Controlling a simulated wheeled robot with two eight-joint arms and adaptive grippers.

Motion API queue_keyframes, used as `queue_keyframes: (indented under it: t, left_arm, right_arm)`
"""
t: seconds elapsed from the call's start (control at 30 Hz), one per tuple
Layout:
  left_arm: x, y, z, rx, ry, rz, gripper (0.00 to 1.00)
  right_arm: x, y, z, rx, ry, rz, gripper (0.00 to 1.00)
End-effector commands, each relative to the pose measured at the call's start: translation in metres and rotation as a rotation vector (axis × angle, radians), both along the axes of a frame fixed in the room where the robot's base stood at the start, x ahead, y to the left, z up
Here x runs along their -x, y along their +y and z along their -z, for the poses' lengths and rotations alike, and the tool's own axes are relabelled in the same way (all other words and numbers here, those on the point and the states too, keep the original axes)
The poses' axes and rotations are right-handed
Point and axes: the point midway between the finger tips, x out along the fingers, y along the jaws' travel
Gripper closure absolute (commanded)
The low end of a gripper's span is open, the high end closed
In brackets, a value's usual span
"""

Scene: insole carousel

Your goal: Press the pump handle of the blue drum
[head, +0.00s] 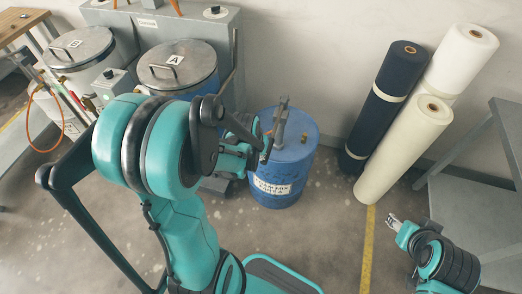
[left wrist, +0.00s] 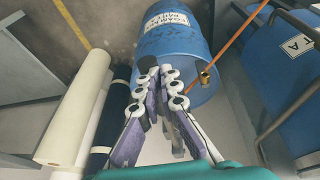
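The drum (left wrist: 180,35) also fills the top of the left wrist view. My left gripper (head: 266,150) is at the drum's left, close to the pump; contact cannot be told. In the left wrist view its fingertips (left wrist: 158,70) come together with nothing seen held between them. Part of the pump is hidden behind the fingers there. My right gripper (head: 393,222) is low at the right, away from the drum.
Two lidded metal tanks (head: 178,66) stand at the left with a grey control box (head: 150,22) behind. Rolls (head: 405,150) lean on the wall to the right, beside a grey table (head: 470,205). An orange hose (left wrist: 235,45) runs near the drum.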

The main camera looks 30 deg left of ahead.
Motion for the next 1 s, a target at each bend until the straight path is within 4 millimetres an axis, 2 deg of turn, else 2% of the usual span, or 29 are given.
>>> queue_keyframes:
  t: [0.03, 0.1, 0.33, 0.53, 1.0]
  left_arm:
    - [0.008, -0.001, -0.014, 0.0, 0.0, -0.001, 1.0]
    - [0.018, -0.003, -0.025, 0.001, -0.001, 0.0, 1.0]
    - [0.041, -0.006, -0.05, 0.001, -0.002, 0.0, 1.0]
    - [0.047, -0.006, -0.055, 0.001, -0.002, 0.0, 1.0]
    - [0.047, -0.006, -0.055, 0.001, -0.002, 0.0, 1.0]
  right_arm:
    - [0.0, 0.0, -0.009, 0.0, 0.0, 0.0, 0.55]
    - [0.0, 0.0, -0.016, 0.0, 0.0, 0.0, 0.55]
    - [0.0, 0.0, -0.03, 0.0, 0.0, 0.0, 0.55]
    - [0.0, 0.0, -0.033, 0.0, 0.0, 0.0, 0.55]
    - [0.0, 0.0, -0.032, 0.0, 0.0, 0.0, 0.55]
